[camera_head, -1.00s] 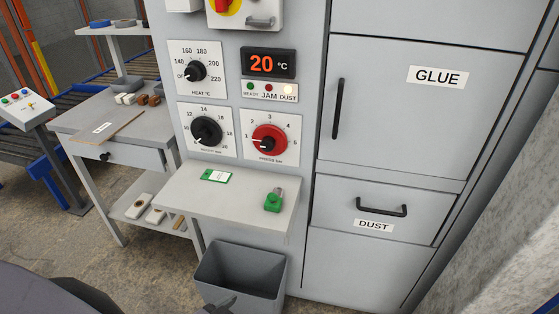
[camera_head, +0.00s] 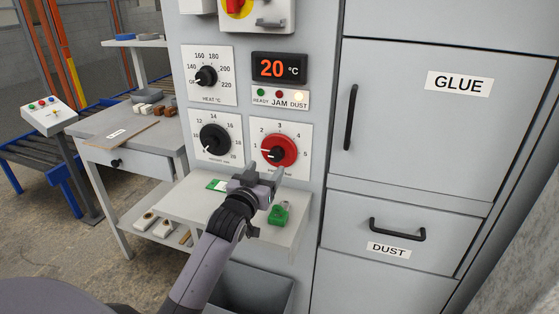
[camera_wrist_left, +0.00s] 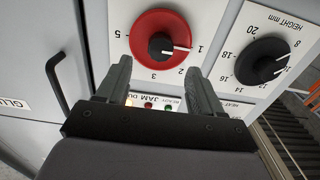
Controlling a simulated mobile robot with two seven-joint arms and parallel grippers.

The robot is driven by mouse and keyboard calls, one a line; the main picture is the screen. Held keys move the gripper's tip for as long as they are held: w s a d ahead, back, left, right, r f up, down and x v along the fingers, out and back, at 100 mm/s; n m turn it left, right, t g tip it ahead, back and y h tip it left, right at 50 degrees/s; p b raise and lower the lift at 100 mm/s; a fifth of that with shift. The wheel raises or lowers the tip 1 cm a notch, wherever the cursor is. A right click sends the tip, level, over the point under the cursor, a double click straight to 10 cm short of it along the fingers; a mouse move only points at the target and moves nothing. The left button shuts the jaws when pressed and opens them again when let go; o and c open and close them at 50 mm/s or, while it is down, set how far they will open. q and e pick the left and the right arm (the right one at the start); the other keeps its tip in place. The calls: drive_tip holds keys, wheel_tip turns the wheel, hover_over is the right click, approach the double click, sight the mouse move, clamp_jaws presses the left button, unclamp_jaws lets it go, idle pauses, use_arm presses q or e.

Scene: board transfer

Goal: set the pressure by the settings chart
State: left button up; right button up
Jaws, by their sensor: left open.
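The red pressure dial (camera_head: 291,151) has a black knob and a scale from 1 to 5. Its white pointer is at about 1. It also shows in the left wrist view (camera_wrist_left: 146,24), upside down. My left gripper (camera_head: 264,171) is open and empty, just in front of and below this dial in the head view. In the left wrist view its fingertips (camera_wrist_left: 158,70) are spread to either side of the knob, apart from it. A small card with a green edge (camera_head: 217,185) lies on the shelf, its text too small to read. My right gripper is not in view.
The black height dial (camera_head: 214,139) is left of the red dial and the heat dial (camera_head: 206,76) above it. A green object (camera_head: 279,215) stands on the shelf (camera_head: 180,205). A grey bin (camera_head: 250,290) is below. The display (camera_head: 279,67) reads 20 °C.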

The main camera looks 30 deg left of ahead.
sight(275, 157)
use_arm(q)
drive_tip(key=shift+x, duration=3.25)
drive_tip(key=shift+c, duration=0.4)
drive_tip(key=c, duration=1)
